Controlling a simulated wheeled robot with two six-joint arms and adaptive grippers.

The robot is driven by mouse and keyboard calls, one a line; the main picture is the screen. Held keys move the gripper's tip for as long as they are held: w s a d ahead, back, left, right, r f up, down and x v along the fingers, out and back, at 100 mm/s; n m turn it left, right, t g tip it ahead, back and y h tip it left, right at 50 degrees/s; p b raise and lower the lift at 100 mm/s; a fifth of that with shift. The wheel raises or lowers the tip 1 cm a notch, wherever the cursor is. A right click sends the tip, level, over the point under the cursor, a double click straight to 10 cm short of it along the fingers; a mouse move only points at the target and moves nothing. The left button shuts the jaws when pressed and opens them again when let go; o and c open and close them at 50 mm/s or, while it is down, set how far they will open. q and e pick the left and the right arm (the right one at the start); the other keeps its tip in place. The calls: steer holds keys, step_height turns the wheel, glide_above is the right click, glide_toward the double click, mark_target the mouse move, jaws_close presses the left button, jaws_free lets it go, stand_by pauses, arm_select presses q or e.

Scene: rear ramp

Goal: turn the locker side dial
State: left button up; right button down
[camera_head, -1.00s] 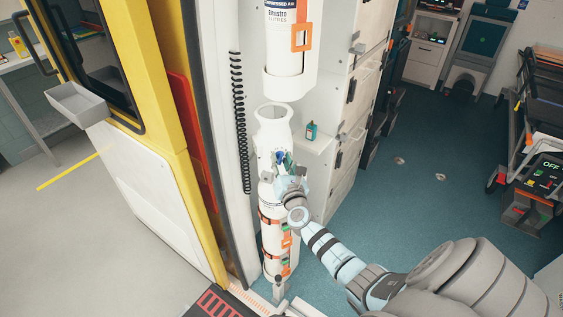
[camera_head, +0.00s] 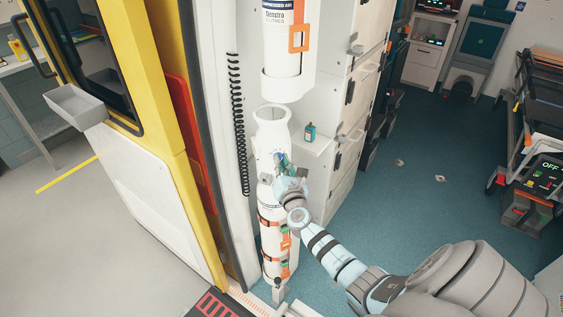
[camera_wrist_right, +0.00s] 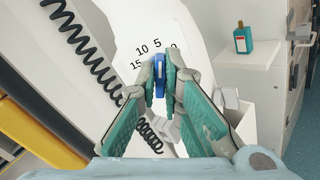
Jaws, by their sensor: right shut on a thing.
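The dial (camera_wrist_right: 159,75) is a small blue knob on a white panel marked with the numbers 15, 10 and 5 in the right wrist view. My right gripper (camera_wrist_right: 160,82) is shut on the blue dial, with a teal-padded finger on each side of it. In the head view my right gripper (camera_head: 284,168) reaches the front of the white locker-side housing (camera_head: 271,128) and mostly hides the dial. My left gripper is not in view.
A black coiled cord (camera_head: 237,120) hangs left of the housing. A small teal bottle (camera_head: 310,132) stands on a white ledge to the right.

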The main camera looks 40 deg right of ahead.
steer(key=shift+w+r+m+b, duration=0.1)
steer(key=shift+m+b, duration=0.75)
steer(key=shift+m, duration=0.85)
steer(key=shift+r+m+b, duration=0.1)
steer(key=shift+m+b, duration=0.7)
steer(key=shift+m, duration=0.9)
steer(key=shift+r, duration=0.1)
steer(key=c, duration=1.7)
jaws_free()
steer(key=shift+a, duration=0.25)
steer(key=shift+f, duration=0.2)
